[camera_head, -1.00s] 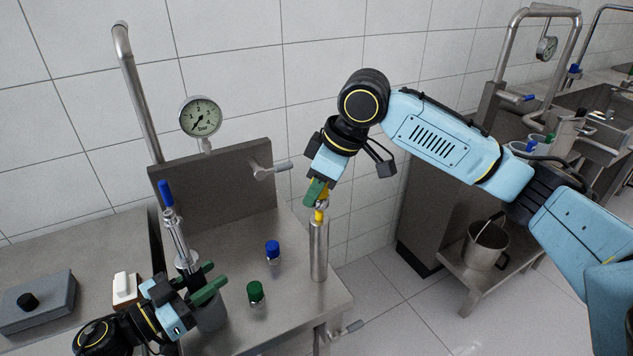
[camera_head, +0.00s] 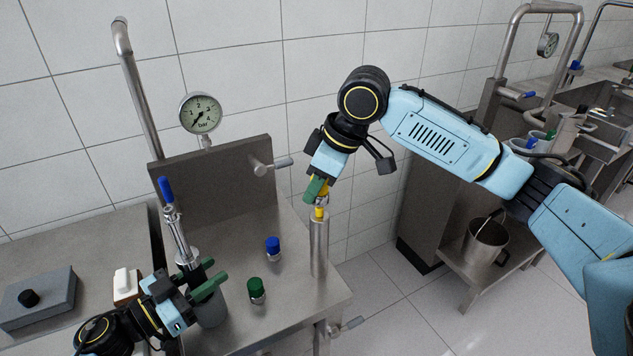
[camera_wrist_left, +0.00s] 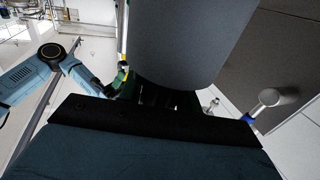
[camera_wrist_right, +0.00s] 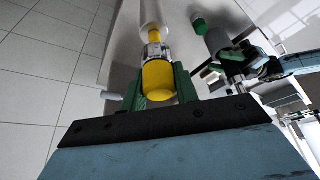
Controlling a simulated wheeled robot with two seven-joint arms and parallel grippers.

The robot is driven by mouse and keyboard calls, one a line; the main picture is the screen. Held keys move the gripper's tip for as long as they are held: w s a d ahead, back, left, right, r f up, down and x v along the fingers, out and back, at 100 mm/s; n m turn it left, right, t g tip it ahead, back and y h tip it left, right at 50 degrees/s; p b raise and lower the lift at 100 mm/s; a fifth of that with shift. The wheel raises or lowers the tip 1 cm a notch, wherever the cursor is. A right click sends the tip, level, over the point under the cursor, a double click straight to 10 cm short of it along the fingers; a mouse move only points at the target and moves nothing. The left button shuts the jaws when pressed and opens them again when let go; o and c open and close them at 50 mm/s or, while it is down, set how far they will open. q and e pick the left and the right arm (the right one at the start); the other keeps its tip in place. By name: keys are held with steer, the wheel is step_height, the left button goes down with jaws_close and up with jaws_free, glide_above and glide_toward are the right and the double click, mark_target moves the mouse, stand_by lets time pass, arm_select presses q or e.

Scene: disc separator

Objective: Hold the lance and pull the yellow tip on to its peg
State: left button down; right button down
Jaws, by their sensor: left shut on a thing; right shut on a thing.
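The lance (camera_head: 178,235) is a silver rod with a blue top and a dark lower part, leaning slightly at the left of the bench.
A blue-capped piece (camera_head: 273,247) and a green-capped piece (camera_head: 257,289) stand on the steel bench (camera_head: 290,312) between the grippers. A grey box (camera_head: 38,302) is at the left.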

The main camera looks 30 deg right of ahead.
arm_select(q)
steer(key=shift+s+f, duration=0.15)
steer(key=shift+f, duration=0.3)
arm_select(e)
steer(key=shift+f, duration=1.6)
steer(key=c, duration=1)
jaws_free()
steer(key=shift+o, duration=0.2)
steer(key=w+a+v, duration=0.1)
steer(key=v, duration=1.4)
steer(key=shift+s+r, duration=0.15)
steer(key=shift+r, duration=0.55)
arm_select(q)
steer(key=c, duration=1.3)
jaws_free()
steer(key=shift+c, duration=0.2)
steer(key=o, duration=1.3)
steer(key=shift+r, duration=0.4)
arm_select(e)
steer(key=shift+d, duration=0.1)
